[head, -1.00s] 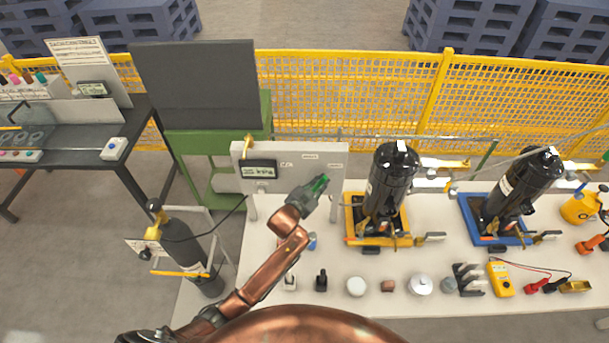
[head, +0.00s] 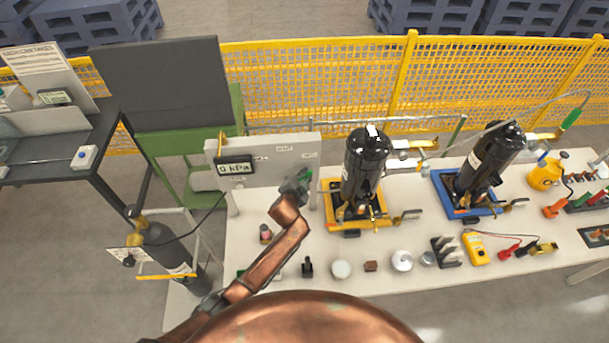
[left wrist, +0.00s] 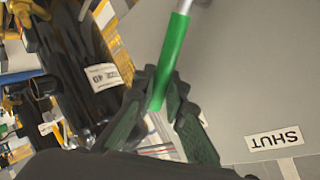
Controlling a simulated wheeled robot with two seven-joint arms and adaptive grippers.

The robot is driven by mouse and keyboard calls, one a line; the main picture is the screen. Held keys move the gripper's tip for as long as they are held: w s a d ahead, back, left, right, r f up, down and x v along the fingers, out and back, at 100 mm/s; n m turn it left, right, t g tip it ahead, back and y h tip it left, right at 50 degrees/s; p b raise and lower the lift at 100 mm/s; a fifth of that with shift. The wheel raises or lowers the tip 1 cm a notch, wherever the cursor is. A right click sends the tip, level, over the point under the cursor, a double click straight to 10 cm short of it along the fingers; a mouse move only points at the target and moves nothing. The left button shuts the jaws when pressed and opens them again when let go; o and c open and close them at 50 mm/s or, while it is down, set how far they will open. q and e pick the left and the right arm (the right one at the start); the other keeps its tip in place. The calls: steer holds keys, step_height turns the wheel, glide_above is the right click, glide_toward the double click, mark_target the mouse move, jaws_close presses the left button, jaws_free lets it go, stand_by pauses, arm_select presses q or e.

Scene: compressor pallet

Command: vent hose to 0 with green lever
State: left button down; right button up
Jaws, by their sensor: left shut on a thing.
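My left gripper (head: 299,181) is at the lower right of the grey panel (head: 265,160), in front of its face. In the left wrist view its dark fingers (left wrist: 164,108) are closed around the green lever (left wrist: 174,52). The lever's metal stem runs up out of the frame, and a label reading SHUT (left wrist: 275,141) lies to the right on the panel. In the head view the gripper mostly hides the lever. The panel's display (head: 236,168) reads 0 kPa. My right gripper is not in view.
A black compressor on a yellow base (head: 328,212) stands close to the right of the gripper. Another stands on a blue base (head: 443,205). A thin hose with a green handle (head: 571,118) arcs at the right. Small parts line the table's front.

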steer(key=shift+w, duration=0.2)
arm_select(q)
steer(key=c, duration=2)
jaws_free()
steer(key=shift+o, duration=0.3)
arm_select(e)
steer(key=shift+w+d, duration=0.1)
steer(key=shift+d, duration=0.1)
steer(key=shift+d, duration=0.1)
arm_select(q)
steer(key=v, duration=1.2)
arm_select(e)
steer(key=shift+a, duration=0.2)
